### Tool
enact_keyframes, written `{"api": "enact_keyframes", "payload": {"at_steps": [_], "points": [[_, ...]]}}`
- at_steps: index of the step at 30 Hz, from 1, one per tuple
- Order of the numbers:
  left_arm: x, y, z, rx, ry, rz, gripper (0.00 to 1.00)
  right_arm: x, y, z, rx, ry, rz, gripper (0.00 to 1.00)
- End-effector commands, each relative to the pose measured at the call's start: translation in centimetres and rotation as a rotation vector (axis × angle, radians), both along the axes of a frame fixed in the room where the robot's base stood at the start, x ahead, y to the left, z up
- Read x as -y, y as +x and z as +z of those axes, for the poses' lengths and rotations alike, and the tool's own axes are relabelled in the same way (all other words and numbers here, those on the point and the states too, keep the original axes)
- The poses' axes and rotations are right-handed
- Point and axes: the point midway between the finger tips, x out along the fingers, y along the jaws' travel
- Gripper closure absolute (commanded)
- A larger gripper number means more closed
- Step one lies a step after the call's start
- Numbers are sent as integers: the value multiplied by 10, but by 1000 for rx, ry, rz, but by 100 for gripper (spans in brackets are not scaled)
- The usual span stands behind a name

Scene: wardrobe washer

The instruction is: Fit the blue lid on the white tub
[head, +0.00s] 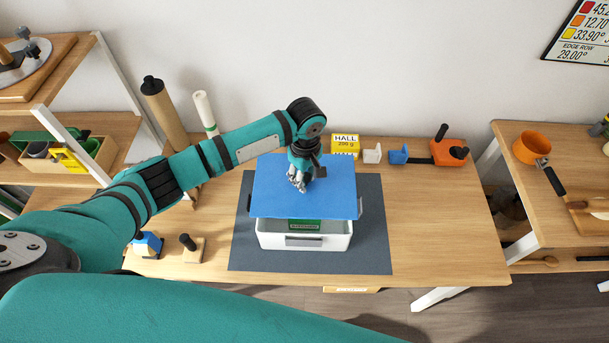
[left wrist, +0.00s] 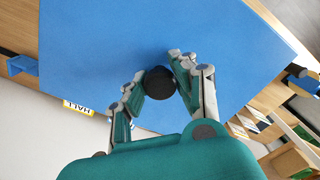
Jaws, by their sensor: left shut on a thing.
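The flat blue lid (head: 283,190) is above the white tub (head: 325,242) in the head view, covering most of its opening. The tub's front wall and a strip of its inside, with something green in it, show below the lid's front edge. I cannot tell whether the lid touches the rim. My left gripper (head: 298,181) is shut on the lid's dark round knob (left wrist: 159,83), seen between the fingers in the left wrist view. The lid (left wrist: 120,40) fills much of that view. My right gripper is not in view.
The tub stands on a dark grey mat (head: 374,224) on the wooden table (head: 440,220). Behind are a yellow box (head: 345,144) and an orange tool (head: 450,151). The table right of the mat is clear.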

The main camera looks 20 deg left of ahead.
Motion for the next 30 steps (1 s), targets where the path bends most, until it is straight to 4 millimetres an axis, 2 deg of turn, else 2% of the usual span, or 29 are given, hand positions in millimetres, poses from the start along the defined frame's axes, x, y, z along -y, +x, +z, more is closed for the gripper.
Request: {"api": "enact_keyframes", "payload": {"at_steps": [5, 21, 30], "points": [[1, -1, -15, -2, -1, 0, 100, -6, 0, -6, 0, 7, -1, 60], [0, 0, -67, -2, -1, 0, 100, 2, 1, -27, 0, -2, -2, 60], [0, 0, -81, 0, -1, 0, 100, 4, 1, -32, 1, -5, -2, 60]]}}
